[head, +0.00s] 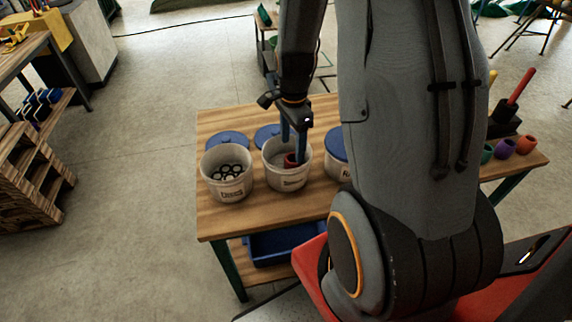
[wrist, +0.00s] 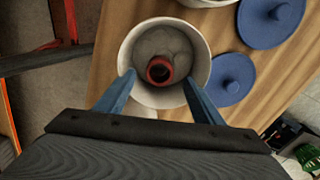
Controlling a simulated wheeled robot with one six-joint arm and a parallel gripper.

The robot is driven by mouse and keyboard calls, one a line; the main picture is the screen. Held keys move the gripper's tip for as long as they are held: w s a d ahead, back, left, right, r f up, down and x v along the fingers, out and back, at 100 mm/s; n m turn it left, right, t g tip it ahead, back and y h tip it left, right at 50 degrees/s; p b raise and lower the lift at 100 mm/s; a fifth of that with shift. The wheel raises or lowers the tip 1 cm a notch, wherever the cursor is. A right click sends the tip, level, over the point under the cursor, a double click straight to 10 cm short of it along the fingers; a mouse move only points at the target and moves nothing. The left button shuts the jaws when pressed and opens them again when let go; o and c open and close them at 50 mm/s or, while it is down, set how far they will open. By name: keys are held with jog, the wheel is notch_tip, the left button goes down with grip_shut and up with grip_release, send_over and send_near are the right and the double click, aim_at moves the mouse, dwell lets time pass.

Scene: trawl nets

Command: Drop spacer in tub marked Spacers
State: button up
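The red spacer (head: 291,160) is a short hollow cylinder inside the middle white tub (head: 272,152). The wrist view also shows the spacer (wrist: 160,70) inside the round tub (wrist: 133,50), apart from both fingers. My gripper (head: 293,150) points down into the middle tub's mouth. In the wrist view my gripper's blue fingers (wrist: 158,78) are spread wide on either side of the spacer, with nothing between them touching. The middle tub has a front label (head: 292,183) too small to read surely.
A left tub (head: 228,182) holds several dark rings. A right tub (head: 335,162) is partly hidden by my arm. Blue lids (head: 227,139) lie behind the tubs on the wooden table (head: 225,222). Coloured cups (head: 505,148) and a red-handled tool (head: 520,87) stand at right.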

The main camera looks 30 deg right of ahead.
jog(key=shift+r, duration=0.1)
notch_tip(320, 180, up, 8)
jog(key=b, duration=0.2)
jog(key=shift+f, duration=0.2)
dwell(0.7)
